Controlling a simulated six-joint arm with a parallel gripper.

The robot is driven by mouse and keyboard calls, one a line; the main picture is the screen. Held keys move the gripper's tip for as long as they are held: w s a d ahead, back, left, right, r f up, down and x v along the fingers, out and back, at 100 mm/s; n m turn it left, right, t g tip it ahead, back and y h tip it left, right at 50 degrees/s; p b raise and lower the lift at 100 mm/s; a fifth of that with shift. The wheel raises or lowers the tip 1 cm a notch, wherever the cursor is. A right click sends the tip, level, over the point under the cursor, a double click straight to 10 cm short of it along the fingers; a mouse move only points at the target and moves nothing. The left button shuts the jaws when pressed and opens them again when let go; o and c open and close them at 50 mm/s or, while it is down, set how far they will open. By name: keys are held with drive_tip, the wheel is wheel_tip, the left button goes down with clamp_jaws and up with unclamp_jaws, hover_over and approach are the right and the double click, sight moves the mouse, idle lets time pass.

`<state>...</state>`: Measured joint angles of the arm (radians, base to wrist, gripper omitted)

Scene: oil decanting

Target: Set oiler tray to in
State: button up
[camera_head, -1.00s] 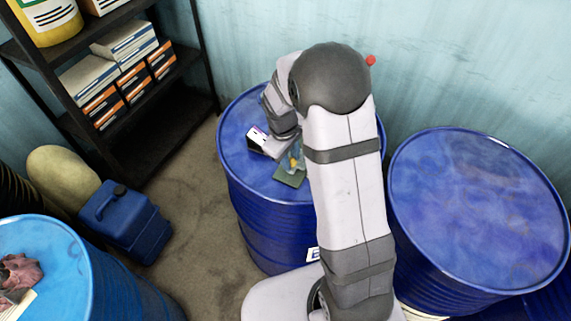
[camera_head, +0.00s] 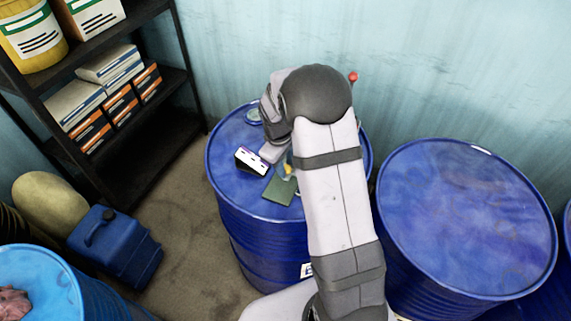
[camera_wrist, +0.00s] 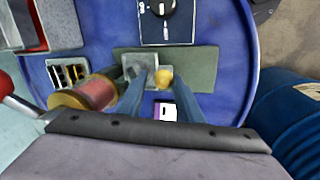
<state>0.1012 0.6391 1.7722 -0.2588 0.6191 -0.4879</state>
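A flat green plate (camera_head: 279,190), which may be the oiler tray, lies on the blue drum top. It also shows in the wrist view (camera_wrist: 203,62), with a grey square part (camera_wrist: 137,66) and a small yellow knob (camera_wrist: 165,77) on it. My gripper (camera_wrist: 160,78) is over this plate, its two blue-grey fingers apart on either side of the yellow knob. I cannot tell whether either fingertip touches it. In the head view my arm hides most of the gripper. A white and purple piece (camera_wrist: 166,111) shows between the fingers.
A black-and-white box (camera_head: 251,161) lies left of the plate. In the wrist view a copper-coloured cylinder (camera_wrist: 90,93) and a dark panel with a knob (camera_wrist: 165,22) are close by. Another blue drum (camera_head: 465,215) stands to the right, and a shelf (camera_head: 110,120) at the back left.

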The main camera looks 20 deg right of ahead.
drive_tip(key=shift+s+a+r+b, duration=0.2)
drive_tip(key=shift+r+b, duration=0.2)
drive_tip(key=shift+r, duration=0.8)
drive_tip(key=shift+s+a+r+b, duration=0.1)
drive_tip(key=shift+a+r+b, duration=0.2)
drive_tip(key=shift+r, duration=0.9)
drive_tip(key=shift+s+a+r+b, duration=0.15)
drive_tip(key=shift+r+b, duration=0.3)
drive_tip(key=shift+r, duration=0.75)
